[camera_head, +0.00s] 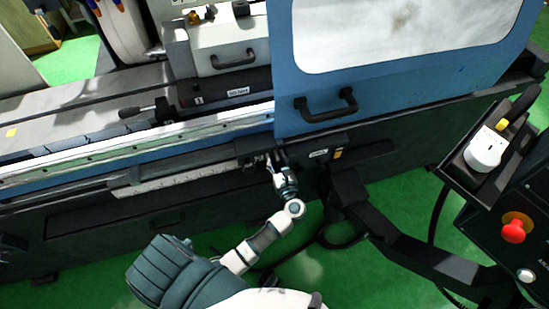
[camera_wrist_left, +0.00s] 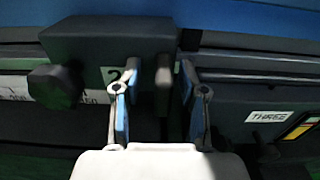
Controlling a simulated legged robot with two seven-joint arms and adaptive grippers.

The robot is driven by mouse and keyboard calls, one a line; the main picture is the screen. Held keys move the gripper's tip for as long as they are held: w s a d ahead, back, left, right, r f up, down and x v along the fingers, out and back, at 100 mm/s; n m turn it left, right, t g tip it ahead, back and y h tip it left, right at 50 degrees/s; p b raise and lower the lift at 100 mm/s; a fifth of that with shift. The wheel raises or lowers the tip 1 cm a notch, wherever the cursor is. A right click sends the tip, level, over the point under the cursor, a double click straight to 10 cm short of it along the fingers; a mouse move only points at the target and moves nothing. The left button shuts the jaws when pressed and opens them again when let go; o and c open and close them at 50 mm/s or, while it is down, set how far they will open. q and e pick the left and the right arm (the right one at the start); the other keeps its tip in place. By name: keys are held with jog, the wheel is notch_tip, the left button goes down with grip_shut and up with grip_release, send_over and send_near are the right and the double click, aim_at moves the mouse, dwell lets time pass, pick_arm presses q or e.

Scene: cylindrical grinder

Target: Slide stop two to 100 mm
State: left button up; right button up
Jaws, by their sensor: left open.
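Stop two is a dark block (camera_wrist_left: 110,38) with a "2" label in the left wrist view, partly covered by a finger. It has a dark round knob (camera_wrist_left: 54,86) on its left. In the head view the block (camera_head: 250,149) sits on the rail below the blue door. My left gripper (camera_head: 276,160) is at its right end. A pale scale (camera_head: 165,183) runs left of the block. My right gripper is not in view.
A block labelled "THREE" (camera_wrist_left: 268,116) is close on the right in the left wrist view. The blue door (camera_head: 400,85) with a black handle (camera_head: 326,107) is above. A control panel with a red button (camera_head: 514,230) stands at the right. The rail left of stop two looks clear.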

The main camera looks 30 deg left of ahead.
pick_arm(q)
jog(key=shift+d+r, duration=0.2)
jog(key=shift+d, duration=0.65)
jog(key=c, duration=0.6)
jog(key=shift+r, duration=0.1)
grip_shut()
jog(key=shift+s+a, duration=0.1)
jog(key=shift+a, duration=0.05)
jog(key=o, duration=0.6)
grip_release()
jog(key=shift+a, duration=0.55)
jog(key=shift+w+a+f, duration=0.25)
jog(key=shift+f, duration=0.15)
jog(key=shift+s+d+r, duration=0.15)
jog(key=shift+d, duration=0.25)
jog(key=v, duration=1.1)
jog(key=shift+s, duration=0.15)
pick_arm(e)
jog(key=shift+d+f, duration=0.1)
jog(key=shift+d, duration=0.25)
pick_arm(q)
jog(key=shift+d, duration=0.1)
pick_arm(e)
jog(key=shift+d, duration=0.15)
